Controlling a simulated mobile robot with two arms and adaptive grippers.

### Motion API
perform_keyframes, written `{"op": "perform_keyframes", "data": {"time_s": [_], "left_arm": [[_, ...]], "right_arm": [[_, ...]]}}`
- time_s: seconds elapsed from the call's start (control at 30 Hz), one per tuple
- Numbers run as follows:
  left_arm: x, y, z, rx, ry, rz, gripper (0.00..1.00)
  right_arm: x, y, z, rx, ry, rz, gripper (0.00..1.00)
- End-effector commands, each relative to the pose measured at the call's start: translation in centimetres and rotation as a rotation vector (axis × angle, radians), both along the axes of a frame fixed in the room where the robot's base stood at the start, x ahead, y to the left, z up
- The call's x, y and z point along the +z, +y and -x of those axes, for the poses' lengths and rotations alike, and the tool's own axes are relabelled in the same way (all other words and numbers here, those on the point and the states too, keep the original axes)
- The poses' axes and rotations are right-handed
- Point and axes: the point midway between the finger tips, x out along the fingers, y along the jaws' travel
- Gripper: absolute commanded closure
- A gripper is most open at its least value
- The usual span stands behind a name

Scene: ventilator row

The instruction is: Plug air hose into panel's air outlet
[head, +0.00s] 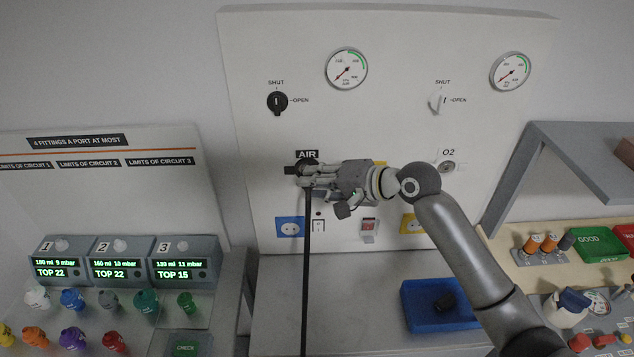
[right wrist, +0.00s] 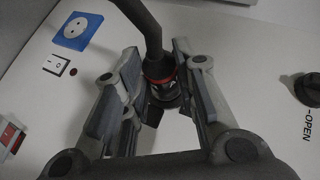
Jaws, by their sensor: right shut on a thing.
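The panel (head: 400,130) is a white wall board with an outlet marked AIR and another marked O2 (head: 447,167). My right gripper (head: 306,174) is at the AIR outlet, under its black label (head: 307,154). It is shut on the black air hose (head: 306,250), which hangs straight down from the fingers. In the right wrist view the hose (right wrist: 150,35) ends in a dark connector with a red ring (right wrist: 160,80) between the fingers (right wrist: 160,85). The connector is close to the panel face. The fingers hide the outlet, so I cannot tell whether the connector is seated. My left gripper is not in view.
Two gauges (head: 347,69) and shut/open knobs (head: 277,101) are above. Blue (head: 290,227) and yellow sockets and a switch (head: 318,225) are below. A blue tray (head: 417,317) is on the counter (head: 350,275). A device row (head: 120,262) stands left, a grey shelf (head: 570,160) right.

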Motion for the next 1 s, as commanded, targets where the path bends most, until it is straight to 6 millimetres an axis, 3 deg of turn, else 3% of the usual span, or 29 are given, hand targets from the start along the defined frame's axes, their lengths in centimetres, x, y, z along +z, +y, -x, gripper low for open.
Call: {"op": "perform_keyframes", "data": {"time_s": [0.23,0.27,0.43,0.77,1.0], "left_arm": [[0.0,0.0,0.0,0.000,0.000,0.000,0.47],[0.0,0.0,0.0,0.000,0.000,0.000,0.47],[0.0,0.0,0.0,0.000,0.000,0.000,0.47],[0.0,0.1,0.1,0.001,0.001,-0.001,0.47],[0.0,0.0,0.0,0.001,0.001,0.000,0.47]], "right_arm": [[0.7,-0.2,-0.4,-0.009,-0.016,-0.007,1.00],[0.7,-0.2,-0.4,-0.009,-0.016,-0.007,0.69],[0.6,-0.2,-0.3,-0.007,-0.012,-0.006,0.48],[0.3,-0.2,-0.1,-0.004,-0.006,-0.003,0.48],[1.5,-2.4,1.4,-0.004,-0.008,0.000,0.48]]}}
